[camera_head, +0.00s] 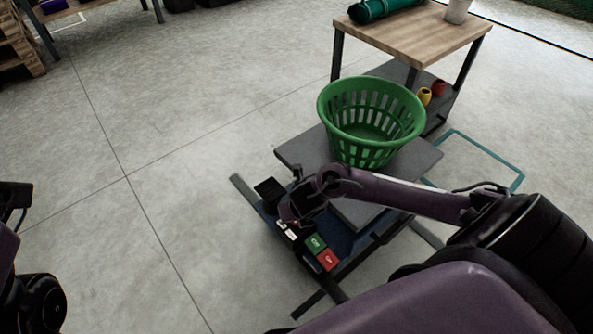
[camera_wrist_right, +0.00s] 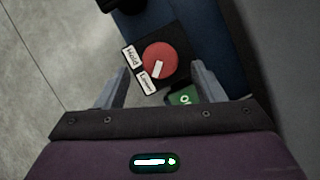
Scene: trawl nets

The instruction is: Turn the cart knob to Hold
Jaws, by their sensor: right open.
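The cart knob (camera_wrist_right: 160,57) is a round red dial on a black square plate in the right wrist view. Its white pointer is angled down and slightly left, on the side of the "Lower" label (camera_wrist_right: 146,81). The "Hold" label (camera_wrist_right: 131,57) lies to the left of the knob. My right gripper (camera_wrist_right: 160,67) is open, one finger on each side of the knob; contact is not visible. In the head view my right gripper (camera_head: 294,216) is over the cart's control panel and hides the knob. A dark part of my left arm shows at the left edge.
A green button (camera_head: 315,243) and a red button (camera_head: 328,260) sit on the panel beside the knob. A green basket (camera_head: 371,150) stands on the cart's grey platform (camera_head: 300,151). A wooden-topped table (camera_head: 420,35) stands behind. Open floor lies to the left.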

